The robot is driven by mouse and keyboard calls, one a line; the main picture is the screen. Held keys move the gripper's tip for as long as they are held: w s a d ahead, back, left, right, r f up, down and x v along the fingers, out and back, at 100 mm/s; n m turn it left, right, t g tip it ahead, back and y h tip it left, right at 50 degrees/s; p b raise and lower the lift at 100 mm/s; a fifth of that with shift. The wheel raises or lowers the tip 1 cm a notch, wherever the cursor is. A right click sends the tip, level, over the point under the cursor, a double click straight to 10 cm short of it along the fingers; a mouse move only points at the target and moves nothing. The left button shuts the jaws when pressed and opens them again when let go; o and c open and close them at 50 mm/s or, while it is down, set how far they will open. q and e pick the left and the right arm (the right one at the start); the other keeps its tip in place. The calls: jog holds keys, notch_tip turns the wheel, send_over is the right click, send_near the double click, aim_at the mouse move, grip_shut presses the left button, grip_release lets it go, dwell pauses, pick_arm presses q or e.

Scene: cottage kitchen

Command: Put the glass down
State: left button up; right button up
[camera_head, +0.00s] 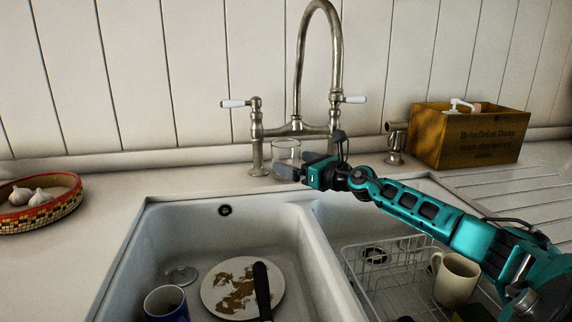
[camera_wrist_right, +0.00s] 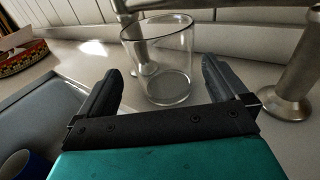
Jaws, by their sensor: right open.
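A clear, empty glass (camera_head: 287,152) stands upright on the counter behind the sink, in front of the tap. In the right wrist view the glass (camera_wrist_right: 160,60) stands just beyond and partly between the two dark fingers. My right gripper (camera_head: 290,168) is open, with its fingers (camera_wrist_right: 160,85) apart near the glass. A gap shows between each finger and the glass in the wrist view. My left gripper is in neither view.
The metal tap (camera_head: 296,128) rises close behind the glass. The double sink (camera_head: 318,250) holds a dirty plate (camera_head: 225,285), a blue mug (camera_head: 166,303), a wire rack (camera_head: 365,270) and a cream mug (camera_head: 455,279). A garlic bowl (camera_head: 40,205) and wooden box (camera_head: 468,135) stand on the counter.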

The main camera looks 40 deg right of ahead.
aim_at(296, 159)
jog(key=w, duration=0.3)
jog(key=shift+r, duration=0.4)
jog(key=shift+w+f, duration=0.1)
jog(key=shift+w, duration=0.7)
jog(key=c, duration=1.2)
